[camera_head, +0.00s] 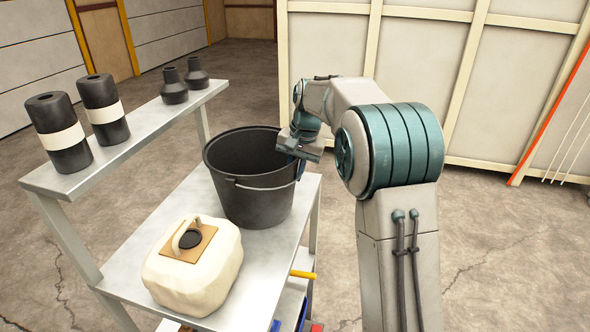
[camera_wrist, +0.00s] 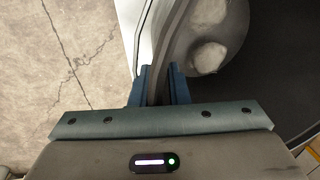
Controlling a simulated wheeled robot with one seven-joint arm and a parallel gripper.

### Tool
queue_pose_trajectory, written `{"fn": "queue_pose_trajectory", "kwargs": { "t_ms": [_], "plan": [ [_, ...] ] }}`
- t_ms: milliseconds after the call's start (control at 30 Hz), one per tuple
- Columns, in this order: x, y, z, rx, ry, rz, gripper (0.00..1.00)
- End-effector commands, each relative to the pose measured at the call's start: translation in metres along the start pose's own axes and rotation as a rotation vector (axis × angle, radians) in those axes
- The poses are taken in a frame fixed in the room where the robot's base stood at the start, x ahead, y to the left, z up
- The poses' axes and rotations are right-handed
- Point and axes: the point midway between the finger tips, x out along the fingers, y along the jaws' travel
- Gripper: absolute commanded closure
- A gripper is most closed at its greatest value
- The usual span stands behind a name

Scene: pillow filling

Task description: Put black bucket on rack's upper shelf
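The black bucket (camera_head: 255,192) stands upright on the rack's middle shelf (camera_head: 203,205), towards its far right end, with its handle hanging on the near side. The rack's upper shelf (camera_head: 133,135) is a narrow grey board on the left, higher than the bucket. My gripper (camera_head: 297,168) is at the bucket's right rim. In the wrist view my gripper's blue fingers (camera_wrist: 159,82) sit either side of the bucket wall, with the wall filling the gap, so they look shut on it. Pale rounded lumps (camera_wrist: 208,57) show inside the bucket (camera_wrist: 255,85).
Two black canisters with white bands (camera_head: 60,135) (camera_head: 104,112) and two smaller black bottles (camera_head: 174,86) (camera_head: 197,74) stand on the upper shelf, with bare board between the pairs. A cream jerrycan (camera_head: 193,268) stands in front of the bucket. A pale panelled wall (camera_head: 420,70) is behind.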

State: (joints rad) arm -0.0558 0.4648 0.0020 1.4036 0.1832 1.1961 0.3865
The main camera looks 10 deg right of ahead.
Motion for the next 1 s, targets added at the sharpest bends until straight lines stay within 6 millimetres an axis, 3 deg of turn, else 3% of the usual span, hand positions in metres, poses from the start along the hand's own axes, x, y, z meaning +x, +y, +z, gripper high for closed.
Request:
{"fn": "queue_pose_trajectory", "kwargs": {
  "t_ms": [433,800,1000],
  "plan": [
    [-0.009,-0.001,-0.001,0.0,0.002,-0.001,0.7],
    [-0.083,-0.001,-0.001,-0.001,0.004,-0.002,0.7],
    [-0.113,-0.001,-0.001,0.0,0.002,-0.002,0.7]
  ]
}}
